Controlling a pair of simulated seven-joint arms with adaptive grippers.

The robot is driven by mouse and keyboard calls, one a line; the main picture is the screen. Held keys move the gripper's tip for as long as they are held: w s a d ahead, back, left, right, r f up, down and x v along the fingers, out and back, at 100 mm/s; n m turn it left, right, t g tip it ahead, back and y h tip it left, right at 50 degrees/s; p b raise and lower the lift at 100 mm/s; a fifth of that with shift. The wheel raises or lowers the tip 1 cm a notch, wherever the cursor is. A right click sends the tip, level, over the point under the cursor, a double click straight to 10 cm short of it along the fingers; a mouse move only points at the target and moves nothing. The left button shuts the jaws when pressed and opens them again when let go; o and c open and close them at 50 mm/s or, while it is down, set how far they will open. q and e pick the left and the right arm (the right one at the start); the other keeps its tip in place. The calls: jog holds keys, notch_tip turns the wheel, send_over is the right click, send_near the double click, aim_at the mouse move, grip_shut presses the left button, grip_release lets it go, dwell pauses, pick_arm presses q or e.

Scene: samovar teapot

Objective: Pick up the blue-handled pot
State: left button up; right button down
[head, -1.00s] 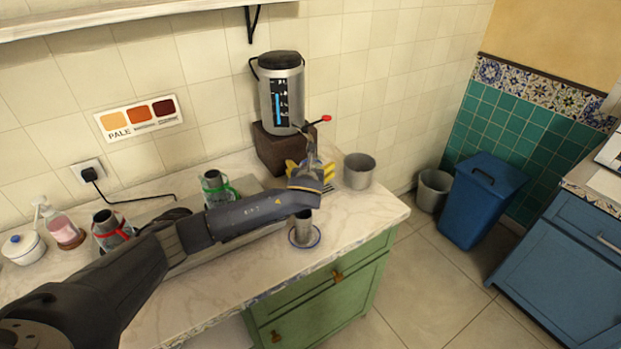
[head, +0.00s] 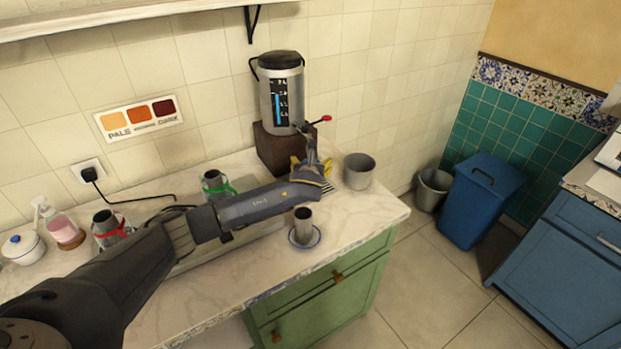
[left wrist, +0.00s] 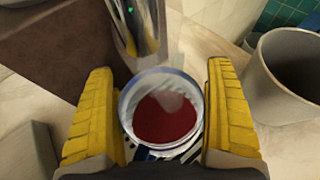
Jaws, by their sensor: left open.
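In the left wrist view, a round vessel (left wrist: 165,118) with a blue-and-white rim and dark red liquid sits between the yellow finger pads of my left gripper (left wrist: 163,130). Blue shows at its near side; I take it for the blue-handled pot, though its handle is not clear. A pale patch shows on the liquid. The pads stand close on both sides; I cannot tell whether they touch it. In the head view my left gripper (head: 312,167) is open below the urn's tap (head: 312,130) and hides the vessel. My right gripper is not in view.
A silver urn (head: 282,95) stands on a brown block (head: 283,150) behind. A grey bin-like pot (head: 359,171) is close on the right. A metal cup (head: 303,220) on a saucer (head: 306,243) is in front. Green-handled (head: 214,184) and red-handled (head: 106,225) pots stand left.

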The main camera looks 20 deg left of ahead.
pick_arm(q)
jog(key=c, duration=1.8)
